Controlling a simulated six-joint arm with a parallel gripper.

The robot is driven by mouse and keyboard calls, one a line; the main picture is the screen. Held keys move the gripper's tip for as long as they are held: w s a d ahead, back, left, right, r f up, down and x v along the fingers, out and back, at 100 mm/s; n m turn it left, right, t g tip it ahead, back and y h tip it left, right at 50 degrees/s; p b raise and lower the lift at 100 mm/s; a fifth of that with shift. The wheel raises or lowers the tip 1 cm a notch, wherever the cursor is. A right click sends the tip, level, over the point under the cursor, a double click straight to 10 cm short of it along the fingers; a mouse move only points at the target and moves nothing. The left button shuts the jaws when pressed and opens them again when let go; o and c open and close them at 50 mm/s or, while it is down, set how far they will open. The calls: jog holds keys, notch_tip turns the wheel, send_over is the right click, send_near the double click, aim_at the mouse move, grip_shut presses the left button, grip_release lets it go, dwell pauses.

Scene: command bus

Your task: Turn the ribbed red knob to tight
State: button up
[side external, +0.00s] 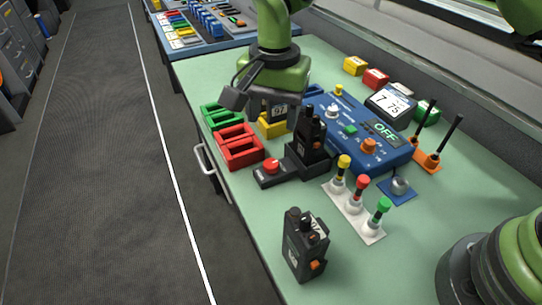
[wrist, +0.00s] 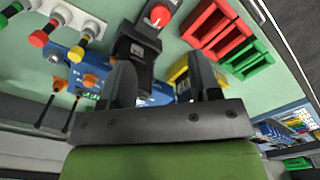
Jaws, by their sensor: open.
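A red knob (side external: 271,166) sits on top of a low dark block (side external: 290,172) beside the upright black radio-like unit (side external: 313,130). In the wrist view the red knob (wrist: 160,15) is at the top edge, with a small pale mark on it; its ribs and any labels are too small to read. My gripper (wrist: 163,72) is open, its two dark fingers apart with nothing seen held between them. It hangs above the bench behind the knob in the side view, clear of the knob.
A blue control box (side external: 350,125) reads OFF. Red trays (side external: 238,146) and green trays (side external: 222,115) lie left of the knob. Three coloured-cap levers (side external: 358,195) stand right of it. A handheld radio (side external: 304,243) stands in front. The bench between is mostly clear.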

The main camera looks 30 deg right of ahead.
aim_at(271, 163)
jog(key=f, duration=1)
jog(key=shift+a+f, duration=0.2)
jog(key=shift+f, duration=0.2)
jog(key=c, duration=0.9)
